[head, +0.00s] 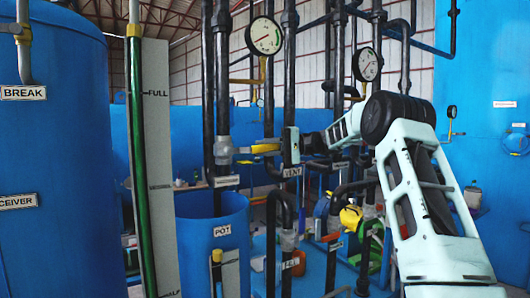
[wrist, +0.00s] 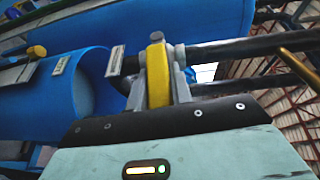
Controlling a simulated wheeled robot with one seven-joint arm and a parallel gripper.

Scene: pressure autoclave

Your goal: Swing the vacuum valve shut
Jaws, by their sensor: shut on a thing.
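A valve (head: 224,150) with a grey body sits on a dark upright pipe above the blue pot. Its yellow handle (head: 265,149) points sideways to the right, across the line of the pipe. The small label under the valve is hard to read. My gripper (head: 257,150) reaches in from the right and is shut on the yellow handle. In the wrist view the yellow handle (wrist: 158,75) lies between the two grey fingers of my gripper (wrist: 160,88). The far end of the handle is partly hidden by the fingers.
The blue pot (head: 205,245) stands below the valve. Dark upright pipes (head: 289,80) run close behind my gripper, with a gauge (head: 264,36) above it. Another gauge (head: 367,64) hangs above my arm. A yellow-handled valve (head: 351,217) is lower right. A sight tube (head: 137,150) stands left.

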